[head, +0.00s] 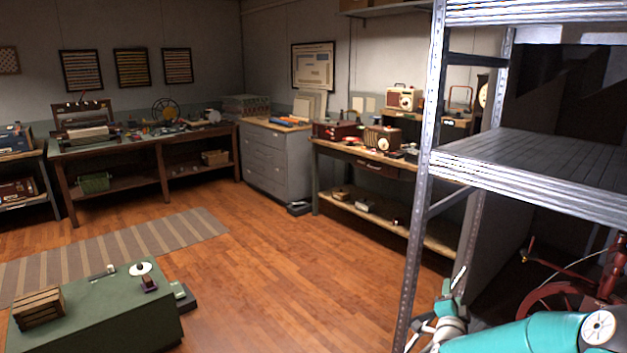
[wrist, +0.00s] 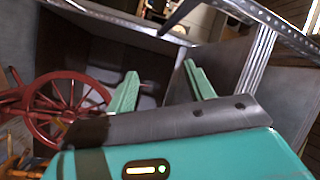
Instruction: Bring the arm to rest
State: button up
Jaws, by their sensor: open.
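My gripper (wrist: 160,84) shows in the wrist view with its two green fingers apart and nothing between them. Dark surfaces lie beyond the fingers. In the head view my teal arm reaches in from the lower right corner, and my gripper (head: 452,302) is at the lower right, close to the upright of the metal shelf rack (head: 411,215). I cannot tell whether it touches the upright.
A red spinning wheel (head: 560,296) stands near my arm; it also shows in the wrist view (wrist: 66,108). A green cabinet (head: 95,318) carries a wooden crate (head: 38,307). Workbenches line the walls. The wooden floor (head: 290,270) between is clear, with a striped rug (head: 120,248).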

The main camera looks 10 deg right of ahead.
jog(key=w+a+r+n+y, duration=0.2)
jog(key=a+n+y, duration=0.15)
jog(key=a, duration=0.35)
jog(key=w+a+r+n+y, duration=0.1)
jog(key=a+r+n+y, duration=0.15)
jog(key=a+n, duration=0.35)
jog(key=s+a+r+n+g+y, duration=0.1)
jog(key=s+a+r+n+g, duration=0.1)
jog(key=a, duration=0.4)
jog(key=s+a+r+n+g+y, duration=0.1)
jog(key=s+a+r+n+y, duration=0.15)
jog(key=a, duration=0.35)
jog(key=s+a+r+n+g, duration=0.1)
jog(key=s+a, duration=0.3)
jog(key=s, duration=0.5)
jog(key=s+a+r+n+g+y, duration=0.1)
jog(key=s+a+r+n+g, duration=0.1)
jog(key=s+a, duration=0.3)
jog(key=s+a+r+n+g, duration=0.2)
jog(key=s+a+r+g, duration=0.1)
jog(key=s, duration=1)
jog(key=shift+s+a+r+y, duration=0.35)
jog(key=shift+a+r, duration=0.05)
jog(key=shift+a, duration=0.5)
jog(key=c, duration=0.4)
jog(key=shift+o, duration=0.2)
jog(key=shift+d, duration=0.1)
jog(key=shift+d, duration=0.1)
